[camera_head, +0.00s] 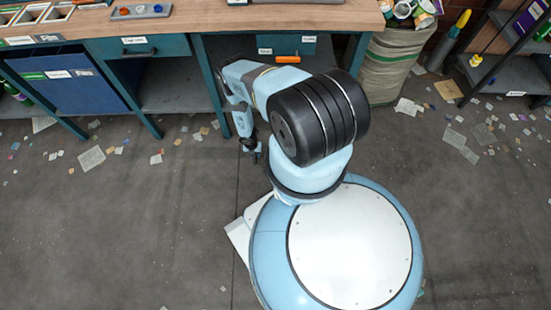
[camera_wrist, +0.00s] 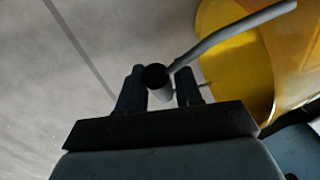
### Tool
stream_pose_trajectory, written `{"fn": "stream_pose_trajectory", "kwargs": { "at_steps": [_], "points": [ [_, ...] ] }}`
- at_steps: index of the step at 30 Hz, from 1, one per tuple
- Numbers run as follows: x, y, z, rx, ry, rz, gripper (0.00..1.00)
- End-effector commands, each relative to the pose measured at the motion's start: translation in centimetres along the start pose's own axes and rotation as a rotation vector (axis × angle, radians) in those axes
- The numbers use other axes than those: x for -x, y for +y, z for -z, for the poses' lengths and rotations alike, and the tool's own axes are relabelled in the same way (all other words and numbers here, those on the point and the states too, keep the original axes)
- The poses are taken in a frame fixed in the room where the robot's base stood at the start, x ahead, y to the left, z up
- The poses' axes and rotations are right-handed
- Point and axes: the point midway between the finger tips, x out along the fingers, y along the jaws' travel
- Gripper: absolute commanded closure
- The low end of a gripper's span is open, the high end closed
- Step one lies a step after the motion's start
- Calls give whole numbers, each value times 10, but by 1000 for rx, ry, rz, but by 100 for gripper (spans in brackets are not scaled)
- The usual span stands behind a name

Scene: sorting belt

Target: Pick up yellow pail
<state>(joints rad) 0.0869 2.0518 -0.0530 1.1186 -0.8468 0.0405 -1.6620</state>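The yellow pail (camera_wrist: 235,65) shows at the right of the wrist view, partly cut off by the frame edge. Its grey handle bar (camera_wrist: 235,30) slants from the upper right down to a grey cylindrical grip with a dark end (camera_wrist: 158,80). My gripper (camera_wrist: 161,88) has its two dark fingers on either side of this grip, close against it, and looks shut on it. In the head view my gripper (camera_head: 250,150) points down in front of the workbench. The pail cannot be made out in the head view, where my arm covers part of the area.
A workbench (camera_head: 230,18) with blue-green drawers and open shelves runs along the back. A filled sack (camera_head: 392,65) and a dark shelf rack (camera_head: 510,70) stand to its right. Paper scraps litter the floor near the bench. The floor (camera_head: 120,240) at the left is mostly clear.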

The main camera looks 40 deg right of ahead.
Motion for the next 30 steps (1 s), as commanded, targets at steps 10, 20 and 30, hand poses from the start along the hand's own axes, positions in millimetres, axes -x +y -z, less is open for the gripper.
{"fn": "stream_pose_trajectory", "kwargs": {
  "at_steps": [10, 20, 30],
  "points": [
    [0, -1, 0, -2, 0, 0, 99],
    [0, 0, 0, -2, 0, 0, 100],
    [2, 0, -1, -1, 0, 0, 100]
  ]
}}
